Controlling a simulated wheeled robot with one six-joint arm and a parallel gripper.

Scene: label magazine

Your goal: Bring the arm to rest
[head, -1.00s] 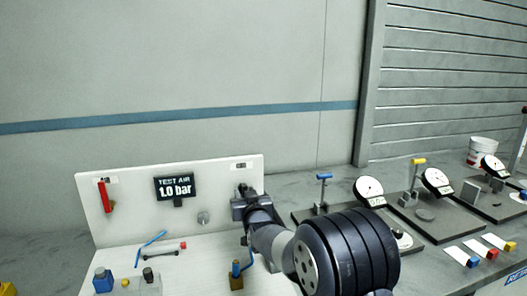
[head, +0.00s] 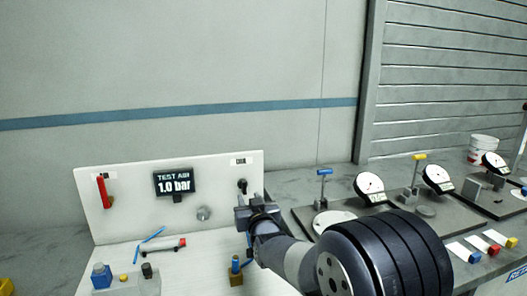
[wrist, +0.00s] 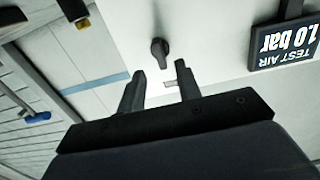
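My gripper (head: 246,222) is in front of the right side of the white panel (head: 130,215) in the head view, below a black knob (head: 243,186). In the wrist view my gripper (wrist: 158,82) has two dark fingers standing apart, with nothing held between them. The wrist picture is upside down. The black knob (wrist: 159,50) shows beyond the fingertips, apart from them. My arm reaches in from the lower right of the head view and hides part of the bench.
A display reading 1.0 bar (head: 174,183) and a red-handled item (head: 102,191) are on the panel. Blue sticks (head: 152,235), a blue-topped block (head: 102,276) and a brass block (head: 236,277) are on the white bench. Dial gauges (head: 369,185) stand on dark plates to the right.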

